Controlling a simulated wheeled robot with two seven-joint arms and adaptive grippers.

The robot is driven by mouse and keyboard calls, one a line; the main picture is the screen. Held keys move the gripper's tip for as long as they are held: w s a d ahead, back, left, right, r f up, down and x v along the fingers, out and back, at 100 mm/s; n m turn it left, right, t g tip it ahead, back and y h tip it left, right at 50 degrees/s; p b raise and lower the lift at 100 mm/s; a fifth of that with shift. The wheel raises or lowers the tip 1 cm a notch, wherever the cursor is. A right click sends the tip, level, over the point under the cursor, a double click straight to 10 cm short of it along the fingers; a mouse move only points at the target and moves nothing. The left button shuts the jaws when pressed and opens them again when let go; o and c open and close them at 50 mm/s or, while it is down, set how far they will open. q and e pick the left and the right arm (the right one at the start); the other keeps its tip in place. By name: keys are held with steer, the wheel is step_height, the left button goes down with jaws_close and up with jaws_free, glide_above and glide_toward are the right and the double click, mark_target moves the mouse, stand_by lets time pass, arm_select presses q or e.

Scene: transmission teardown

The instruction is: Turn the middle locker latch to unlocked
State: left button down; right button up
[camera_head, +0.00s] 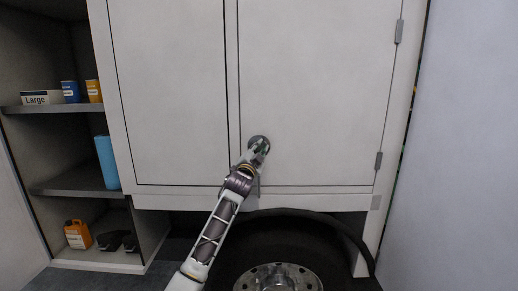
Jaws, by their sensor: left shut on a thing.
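The latch (259,141) is a dark round fitting low on the white locker door (310,80), near that door's left edge. My left gripper (256,152) is at the latch, shut on it, and covers its lower part. The latch's turn angle cannot be made out. The door is closed flush with its frame. My right gripper is not in view.
An open shelf unit (68,107) at left holds a box, cans, a blue cylinder (107,162) and an orange jug (78,234). A wheel (278,278) sits below the locker. A pale wall (455,150) stands at right.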

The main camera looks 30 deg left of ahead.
arm_select(q)
steer(key=shift+m+g+h, duration=0.4)
steer(key=shift+m+h, duration=0.6)
steer(key=shift+m, duration=1.5)
steer(key=shift+m+g+h, duration=0.3)
steer(key=shift+m+g, duration=0.4)
steer(key=shift+m, duration=1.1)
steer(key=shift+f+m, duration=0.1)
steer(key=shift+m, duration=0.3)
steer(key=c, duration=1.4)
jaws_free()
steer(key=shift+d, duration=0.1)
steer(key=shift+s, duration=0.15)
steer(key=shift+s+d, duration=0.3)
steer(key=shift+s, duration=1.6)
steer(key=shift+s+d, duration=0.3)
steer(key=shift+s, duration=1.6)
steer(key=shift+s+d, duration=0.3)
steer(key=shift+s, duration=1.6)
